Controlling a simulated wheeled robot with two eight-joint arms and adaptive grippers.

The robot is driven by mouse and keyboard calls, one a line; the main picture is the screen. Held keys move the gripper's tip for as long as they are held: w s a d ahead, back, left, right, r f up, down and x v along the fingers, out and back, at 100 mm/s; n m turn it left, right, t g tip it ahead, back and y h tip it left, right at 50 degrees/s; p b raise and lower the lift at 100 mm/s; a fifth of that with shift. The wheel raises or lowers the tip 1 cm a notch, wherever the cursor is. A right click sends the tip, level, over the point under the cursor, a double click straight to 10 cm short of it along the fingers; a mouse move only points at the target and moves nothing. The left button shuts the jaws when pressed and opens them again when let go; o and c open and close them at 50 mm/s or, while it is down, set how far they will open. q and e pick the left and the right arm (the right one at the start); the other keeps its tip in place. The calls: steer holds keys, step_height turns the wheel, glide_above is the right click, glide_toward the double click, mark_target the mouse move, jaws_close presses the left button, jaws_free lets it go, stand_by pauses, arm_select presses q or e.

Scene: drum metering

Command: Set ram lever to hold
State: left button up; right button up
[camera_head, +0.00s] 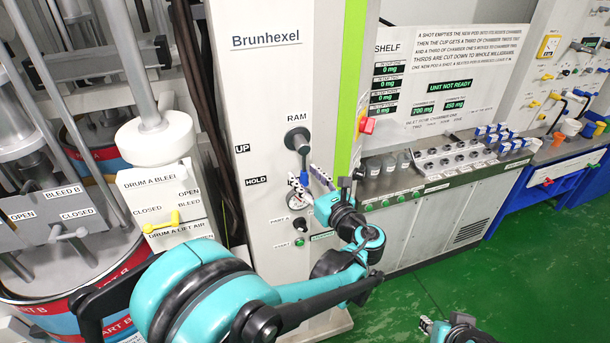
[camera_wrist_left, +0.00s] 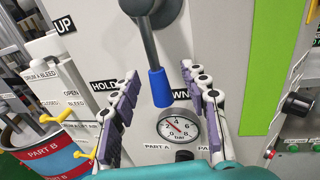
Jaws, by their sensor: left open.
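The ram lever hangs from a dark round hub (camera_head: 297,138) under the RAM label on the white Brunhexel column. Its grey arm points down to a blue grip (camera_wrist_left: 159,88), which lies between the HOLD label (camera_wrist_left: 104,86) and the partly hidden DOWN label (camera_wrist_left: 181,95). My left gripper (camera_head: 308,180) is at the lever. In the left wrist view its open purple-padded fingers (camera_wrist_left: 160,75) stand either side of the blue grip, with gaps on both sides. My right gripper (camera_head: 428,325) shows only partly at the bottom of the head view; its opening is unclear.
A dial gauge (camera_wrist_left: 179,127) sits just below the grip. The drum A bleed box with a yellow handle (camera_head: 161,222) is left of the column. A counter with jars and buttons (camera_head: 400,197) stands right. Green floor (camera_head: 450,270) is clear in front.

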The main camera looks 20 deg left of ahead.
arm_select(q)
steer(key=shift+w+a, duration=0.25)
steer(key=shift+a, duration=0.1)
jaws_close()
